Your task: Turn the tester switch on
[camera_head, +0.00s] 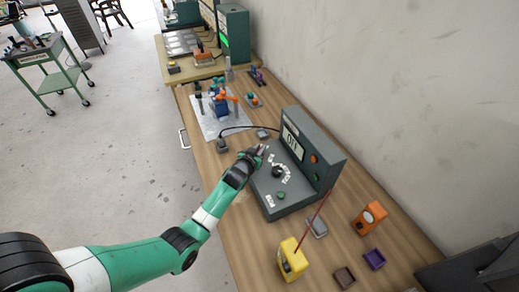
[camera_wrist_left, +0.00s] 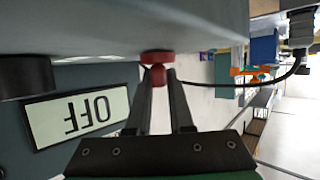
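The grey tester (camera_head: 322,160) stands on the wooden bench, and its display (camera_head: 292,141) reads OFF. A small red switch (camera_wrist_left: 157,70) with a rounded tip projects from the tester's panel. My left gripper (camera_head: 260,150) is at the far left corner of the panel. In the left wrist view its fingers (camera_wrist_left: 159,80) are apart, one on each side of the red switch tip; I cannot tell whether they touch it. A black dial (camera_head: 278,171) and a green button (camera_head: 281,195) are on the panel. My right gripper is not in view.
A yellow meter (camera_head: 292,260) with a red probe, an orange device (camera_head: 369,217) and small trays (camera_head: 374,259) lie near the tester. A black cable (camera_head: 237,129) runs behind it. A white mat (camera_head: 211,122) with coloured parts lies farther back. The wall bounds the right.

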